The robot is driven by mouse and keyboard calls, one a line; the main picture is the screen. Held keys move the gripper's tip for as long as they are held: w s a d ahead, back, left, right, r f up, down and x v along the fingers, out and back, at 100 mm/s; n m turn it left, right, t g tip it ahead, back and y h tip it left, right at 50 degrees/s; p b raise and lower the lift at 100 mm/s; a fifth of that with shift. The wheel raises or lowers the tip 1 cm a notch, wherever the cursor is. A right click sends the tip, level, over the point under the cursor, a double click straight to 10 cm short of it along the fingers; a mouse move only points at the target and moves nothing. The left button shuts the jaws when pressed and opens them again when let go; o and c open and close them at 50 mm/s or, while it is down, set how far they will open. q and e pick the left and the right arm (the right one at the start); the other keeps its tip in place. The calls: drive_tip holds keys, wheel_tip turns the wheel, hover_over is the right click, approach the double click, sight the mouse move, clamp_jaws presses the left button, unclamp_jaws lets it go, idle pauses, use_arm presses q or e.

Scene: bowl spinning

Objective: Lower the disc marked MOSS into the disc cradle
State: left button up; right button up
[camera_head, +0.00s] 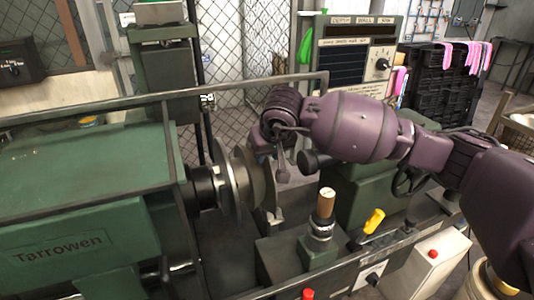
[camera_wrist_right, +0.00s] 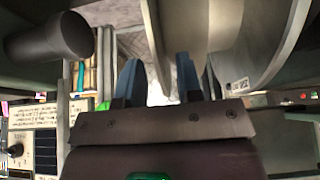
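My right gripper (camera_head: 283,172) hangs from the purple arm just right of the lathe spindle, beside the upper edge of a grey disc (camera_head: 268,188). In the right wrist view its two blue fingers (camera_wrist_right: 159,82) are apart, with a thin disc edge (camera_wrist_right: 153,40) reaching into the gap between them. I see no clear contact. A larger pale disc (camera_wrist_right: 270,50) with a small label stands to the right of the fingers. In the head view, other round plates (camera_head: 241,185) sit near the spindle. I cannot read MOSS on any disc, and cannot pick out the cradle.
The green lathe (camera_head: 70,235) fills the left, with a dark rail (camera_head: 110,102) above it. A tan cylinder (camera_head: 326,203) stands upright on a green post, near a yellow handle (camera_head: 374,221). A control panel (camera_head: 352,60) and black crates (camera_head: 440,85) stand behind.

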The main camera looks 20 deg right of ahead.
drive_tip(key=v, duration=1)
drive_tip(key=shift+r, duration=0.15)
